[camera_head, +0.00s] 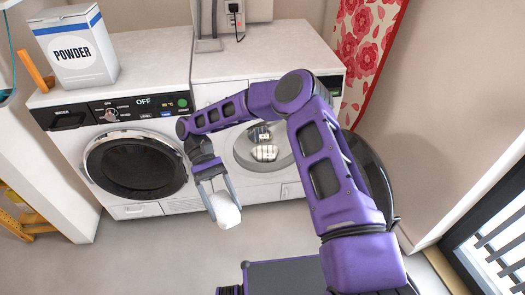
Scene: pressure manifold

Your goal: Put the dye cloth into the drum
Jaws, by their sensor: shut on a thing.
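My gripper (218,200) is shut on a white, rounded bundle (226,211), which looks like the cloth. It holds the bundle in the air in front of the machines, above the floor. The right machine's round opening shows its metal drum (264,152), partly hidden behind my purple arm. Its dark round door (374,180) stands swung open to the right, also partly behind my arm. The left washing machine (150,118) has a closed dark round door (135,164), and its display reads OFF.
A powder box (78,48) and an orange object (36,70) stand on the left machine. A red floral curtain (366,50) hangs at the right. A yellow wooden item (22,215) is at the left edge. The floor (150,250) in front is clear.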

